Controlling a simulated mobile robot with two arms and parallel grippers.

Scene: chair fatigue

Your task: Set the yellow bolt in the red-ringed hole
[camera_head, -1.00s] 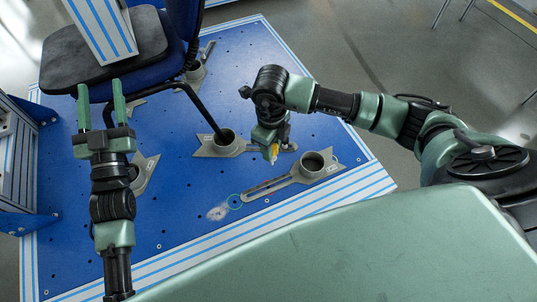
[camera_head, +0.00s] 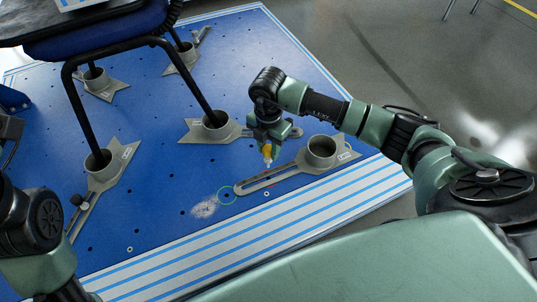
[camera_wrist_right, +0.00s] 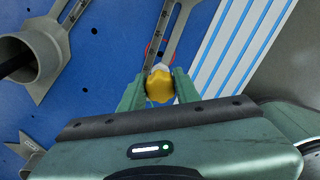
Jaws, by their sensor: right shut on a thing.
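My right gripper (camera_head: 267,150) is shut on the yellow bolt (camera_head: 267,153), which points down above the blue plate. In the right wrist view the bolt's yellow head (camera_wrist_right: 159,87) sits between the green fingers (camera_wrist_right: 158,92). Just beyond it in that view, part of a red ring (camera_wrist_right: 148,49) shows at the slotted arm of a grey clamp. The bolt and clamp arm hide the rest of the ring, and I cannot tell the bolt's height over the hole. My left arm is at the lower left of the head view, its gripper out of the picture.
A grey clamp with an empty round cup (camera_head: 321,152) and slotted arm lies near the bolt. Chair legs stand in other grey cups (camera_head: 216,126). The blue plate (camera_head: 165,235) is bare at front left.

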